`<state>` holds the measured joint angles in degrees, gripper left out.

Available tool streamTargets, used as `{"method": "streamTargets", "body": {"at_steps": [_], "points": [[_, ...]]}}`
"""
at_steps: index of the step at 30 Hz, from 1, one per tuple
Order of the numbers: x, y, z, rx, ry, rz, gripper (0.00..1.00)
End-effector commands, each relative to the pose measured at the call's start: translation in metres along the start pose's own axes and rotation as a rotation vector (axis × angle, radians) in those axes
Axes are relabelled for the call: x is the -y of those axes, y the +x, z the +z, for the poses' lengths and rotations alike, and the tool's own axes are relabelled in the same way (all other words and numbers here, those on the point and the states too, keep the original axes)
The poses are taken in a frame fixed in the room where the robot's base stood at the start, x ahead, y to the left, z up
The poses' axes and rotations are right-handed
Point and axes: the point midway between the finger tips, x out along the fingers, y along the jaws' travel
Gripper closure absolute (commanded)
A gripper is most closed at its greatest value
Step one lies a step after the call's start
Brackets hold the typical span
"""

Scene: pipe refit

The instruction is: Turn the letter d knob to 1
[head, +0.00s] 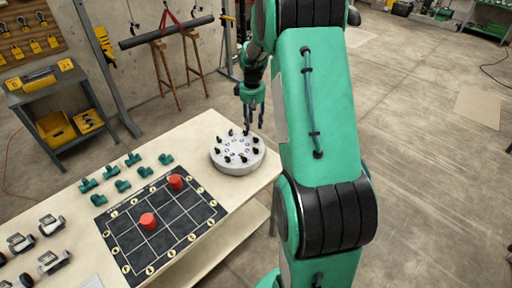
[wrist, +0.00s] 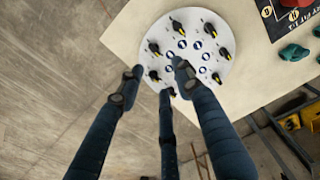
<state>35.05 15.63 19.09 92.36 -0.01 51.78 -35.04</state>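A round white knob plate (head: 238,168) lies on the workbench near its far right corner. It carries a ring of several black knobs with yellow marks, such as one (wrist: 178,27) in the wrist view. Round blue labels sit inside the ring; their letters are too small to read, so I cannot tell which knob is d. My gripper (head: 254,126) is above the far edge of the plate, fingers pointing down. In the wrist view, its dark fingers (wrist: 157,80) are spread with nothing between them. They partly hide the plate's lower edge and nearby knobs.
A black grid mat (head: 128,236) with two red cylinders (head: 148,220) lies on the pale workbench (head: 205,128). Several green pipe fittings (head: 122,185) and grey metal fittings (head: 52,226) stand to the left. Concrete floor lies beyond the bench edge.

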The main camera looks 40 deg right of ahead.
Motion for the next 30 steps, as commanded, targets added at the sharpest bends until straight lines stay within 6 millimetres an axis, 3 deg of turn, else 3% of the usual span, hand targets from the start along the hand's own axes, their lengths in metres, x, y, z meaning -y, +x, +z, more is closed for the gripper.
{"method": "streamTargets", "body": {"at_steps": [6,22,30], "points": [[-0.021,0.023,0.001,0.015,0.000,-0.011,0.65],[-0.022,0.028,0.002,0.017,0.000,-0.012,0.65],[-0.021,0.051,0.002,0.017,0.000,-0.012,0.65]]}}
